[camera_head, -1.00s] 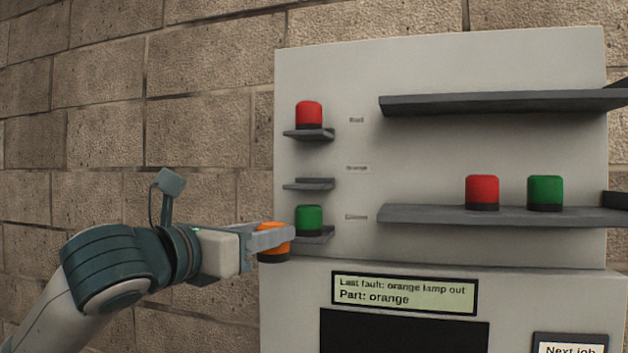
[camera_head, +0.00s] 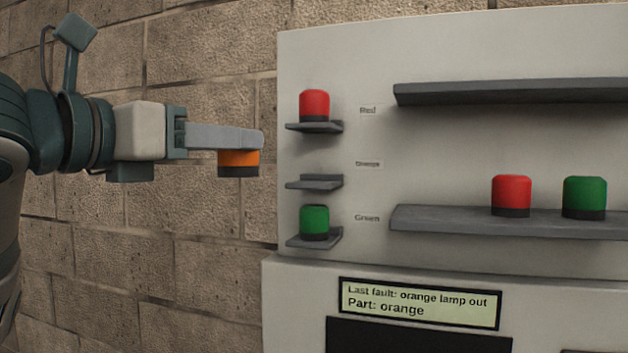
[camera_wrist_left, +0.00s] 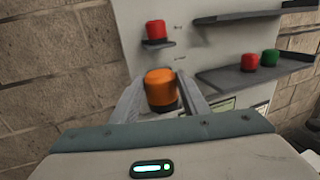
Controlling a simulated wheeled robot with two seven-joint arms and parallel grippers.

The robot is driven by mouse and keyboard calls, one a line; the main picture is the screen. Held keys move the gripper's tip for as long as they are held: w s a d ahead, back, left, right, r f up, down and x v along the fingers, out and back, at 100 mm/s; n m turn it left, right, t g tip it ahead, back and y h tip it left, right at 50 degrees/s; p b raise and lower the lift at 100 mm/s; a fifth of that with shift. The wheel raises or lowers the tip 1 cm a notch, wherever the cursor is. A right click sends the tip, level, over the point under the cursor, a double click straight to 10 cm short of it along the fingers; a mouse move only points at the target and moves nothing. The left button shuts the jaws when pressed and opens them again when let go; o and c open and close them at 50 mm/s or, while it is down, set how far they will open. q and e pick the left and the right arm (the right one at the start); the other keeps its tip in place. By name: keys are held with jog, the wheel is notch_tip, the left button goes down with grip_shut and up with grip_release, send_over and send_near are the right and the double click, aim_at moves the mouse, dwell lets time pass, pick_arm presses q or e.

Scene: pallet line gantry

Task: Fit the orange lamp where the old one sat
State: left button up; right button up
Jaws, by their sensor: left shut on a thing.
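My left gripper (camera_head: 250,138) is shut on the orange lamp (camera_head: 239,163), which hangs upright with its dark base below the fingers. The lamp also shows between the fingers in the left wrist view (camera_wrist_left: 160,88). Both are left of the panel, in front of the brick wall. The small bracket labelled Orange (camera_head: 314,183) is empty. It sits between the red lamp (camera_head: 314,105) on the bracket above and the green lamp (camera_head: 314,221) on the bracket below. The held lamp is at a height between the Red and Orange brackets in the head view. My right gripper is not in view.
A long shelf (camera_head: 440,222) on the right holds a spare red lamp (camera_head: 511,195) and a spare green lamp (camera_head: 584,196). The long shelf above it (camera_head: 500,92) shows empty. A display (camera_head: 420,303) below reads "Last fault: orange lamp out, Part: orange".

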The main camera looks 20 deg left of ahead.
pick_arm(q)
jog(key=p+x, duration=0.6)
jog(key=x, duration=0.8)
jog(key=shift+w+p, duration=0.2)
jog(key=shift+p, duration=0.1)
jog(key=p+x, duration=0.3)
jog(key=x, duration=0.1)
jog(key=shift+d+f, duration=0.15)
jog(key=shift+f, duration=0.5)
jog(key=shift+s+f, duration=0.1)
jog(key=shift+s, duration=0.1)
jog(key=shift+w, duration=0.1)
